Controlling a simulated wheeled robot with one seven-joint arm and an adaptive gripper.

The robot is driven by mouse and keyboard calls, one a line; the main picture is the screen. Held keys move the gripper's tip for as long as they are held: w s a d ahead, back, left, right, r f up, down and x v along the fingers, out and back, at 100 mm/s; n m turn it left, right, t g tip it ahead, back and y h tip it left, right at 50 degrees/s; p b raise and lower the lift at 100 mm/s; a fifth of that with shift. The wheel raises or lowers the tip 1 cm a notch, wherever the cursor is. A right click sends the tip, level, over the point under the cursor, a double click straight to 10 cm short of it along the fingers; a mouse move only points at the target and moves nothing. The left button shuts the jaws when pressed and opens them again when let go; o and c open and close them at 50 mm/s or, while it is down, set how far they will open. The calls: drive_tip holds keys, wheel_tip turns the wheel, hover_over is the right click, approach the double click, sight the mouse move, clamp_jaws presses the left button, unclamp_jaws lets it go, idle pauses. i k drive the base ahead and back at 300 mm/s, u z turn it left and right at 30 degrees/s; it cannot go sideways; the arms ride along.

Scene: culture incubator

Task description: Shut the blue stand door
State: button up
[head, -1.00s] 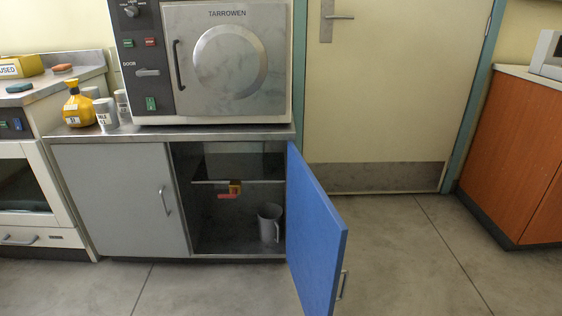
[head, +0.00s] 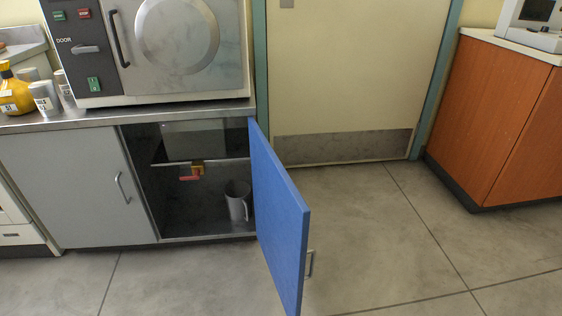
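The blue stand door (head: 277,213) stands wide open, swung out toward me from the right side of the metal stand (head: 130,117). Its metal handle (head: 309,263) is on the door's right-hand face, near the free edge. The open compartment shows a shelf with a small red and yellow item (head: 192,171) at it and a grey mug (head: 238,201) on its floor. My gripper is not in view.
The stand's grey left door (head: 75,185) is shut. The TARROWEN machine, a yellow bottle (head: 14,95) and grey cups (head: 44,97) stand on top. An orange-brown cabinet (head: 497,125) is at the right. The floor (head: 390,235) right of the blue door is clear.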

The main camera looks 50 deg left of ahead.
sight(282, 216)
drive_tip(key=i, duration=1.5)
drive_tip(key=u, duration=2.8)
